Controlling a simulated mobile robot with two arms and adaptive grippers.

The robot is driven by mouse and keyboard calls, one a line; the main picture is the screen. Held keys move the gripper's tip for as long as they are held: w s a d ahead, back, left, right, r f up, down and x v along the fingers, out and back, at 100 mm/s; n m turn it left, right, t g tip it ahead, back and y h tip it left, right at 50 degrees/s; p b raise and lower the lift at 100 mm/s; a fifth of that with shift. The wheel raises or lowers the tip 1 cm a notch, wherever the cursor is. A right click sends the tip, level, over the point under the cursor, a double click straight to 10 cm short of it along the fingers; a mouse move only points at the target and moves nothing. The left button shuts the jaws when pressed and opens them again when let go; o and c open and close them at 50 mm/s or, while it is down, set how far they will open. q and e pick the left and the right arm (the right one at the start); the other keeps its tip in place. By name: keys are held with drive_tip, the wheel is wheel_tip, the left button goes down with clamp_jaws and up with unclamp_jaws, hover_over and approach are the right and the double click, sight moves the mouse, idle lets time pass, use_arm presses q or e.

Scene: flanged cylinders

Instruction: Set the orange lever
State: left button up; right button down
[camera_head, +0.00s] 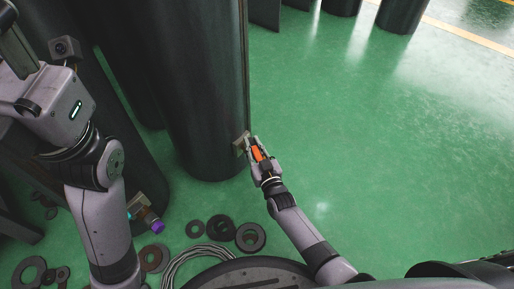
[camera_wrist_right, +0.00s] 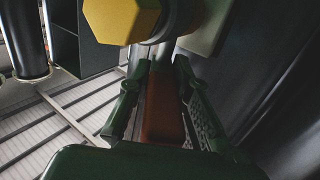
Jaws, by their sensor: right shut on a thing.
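The orange lever (camera_head: 257,153) sticks out from a small fitting (camera_head: 241,143) low on the side of a large dark cylinder. My right gripper (camera_head: 254,147) is at this lever and shut on it. In the right wrist view the lever (camera_wrist_right: 161,108) looks brownish orange and lies between the two dark fingers of the gripper (camera_wrist_right: 164,75). A yellow hexagonal part (camera_wrist_right: 121,18) is just beyond the fingertips. The lever's far end is partly hidden by the gripper. My left arm rises at the left of the head view, and its fingers do not show.
The large dark cylinder (camera_head: 205,85) stands beside my right gripper. A fitting with a purple end (camera_head: 157,226) is on another cylinder at the left. Several flanged rings (camera_head: 250,237) and a coiled cable (camera_head: 200,254) lie on the floor. The green floor (camera_head: 370,140) to the right is open.

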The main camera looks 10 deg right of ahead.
sight(253, 146)
drive_tip(key=c, duration=1.4)
unclamp_jaws()
drive_tip(key=shift+c, duration=0.2)
wheel_tip(253, 146, up, 10)
drive_tip(key=shift+f, duration=0.1)
drive_tip(key=shift+c, duration=0.5)
